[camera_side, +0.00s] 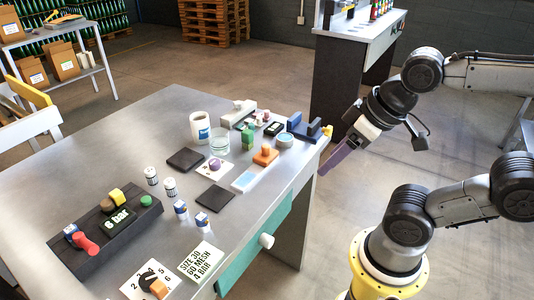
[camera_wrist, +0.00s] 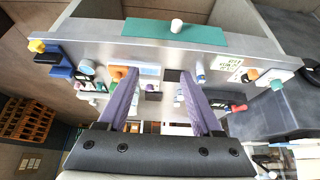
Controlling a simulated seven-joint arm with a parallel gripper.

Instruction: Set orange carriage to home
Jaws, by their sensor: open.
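An orange block with a knob on top (camera_side: 265,157) sits on the table among small parts, near the far right edge. It may be the orange carriage. In the wrist view an orange piece (camera_wrist: 118,73) shows just left of the left finger. No home mark can be read. My gripper (camera_side: 325,170), with purple fingers, is off the table's right edge, apart from everything. In the wrist view the gripper (camera_wrist: 158,74) is open and empty.
The grey table (camera_side: 110,160) also carries a black "6 bar" box (camera_side: 120,222) with coloured knobs, small jars, dark pads and a blue holder (camera_side: 305,127) at the right corner. A teal drawer front (camera_side: 255,255) with a white knob projects below the near edge. The table's back left is clear.

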